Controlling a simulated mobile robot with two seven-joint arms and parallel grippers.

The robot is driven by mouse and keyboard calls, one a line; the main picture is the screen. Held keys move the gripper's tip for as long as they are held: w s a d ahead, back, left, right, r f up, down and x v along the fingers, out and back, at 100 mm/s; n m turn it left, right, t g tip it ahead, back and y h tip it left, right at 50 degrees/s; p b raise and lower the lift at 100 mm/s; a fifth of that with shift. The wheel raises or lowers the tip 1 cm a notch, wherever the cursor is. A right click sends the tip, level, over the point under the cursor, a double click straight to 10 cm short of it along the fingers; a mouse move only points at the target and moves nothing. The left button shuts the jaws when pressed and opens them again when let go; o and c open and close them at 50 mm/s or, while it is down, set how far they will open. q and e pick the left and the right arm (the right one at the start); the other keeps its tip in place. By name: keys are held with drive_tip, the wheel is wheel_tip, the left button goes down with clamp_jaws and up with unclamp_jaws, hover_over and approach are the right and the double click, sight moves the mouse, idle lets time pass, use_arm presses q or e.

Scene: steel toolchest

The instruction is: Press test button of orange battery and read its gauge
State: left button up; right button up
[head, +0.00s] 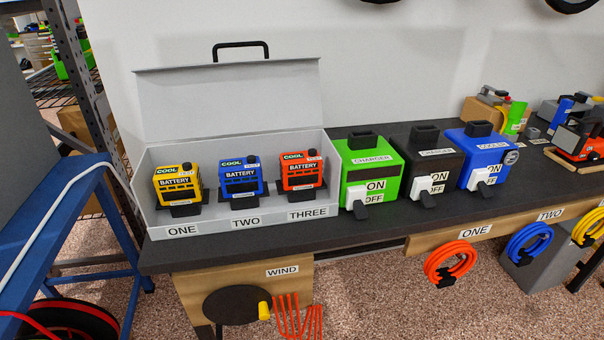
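The orange battery (301,172) sits upright in the slot labelled THREE of the open grey toolchest (238,224) on the dark workbench. The test button and gauge are too small to make out. A yellow battery (177,185) sits in slot ONE and a blue battery (239,178) in slot TWO, to its left. Neither of my grippers is in view.
Green (369,161), black (426,156) and blue (483,151) chargers stand right of the chest. The chest lid (236,100) stands open behind the batteries. Orange (450,262) and blue (529,243) coiled cables hang at the bench front. A blue frame (60,215) stands at left.

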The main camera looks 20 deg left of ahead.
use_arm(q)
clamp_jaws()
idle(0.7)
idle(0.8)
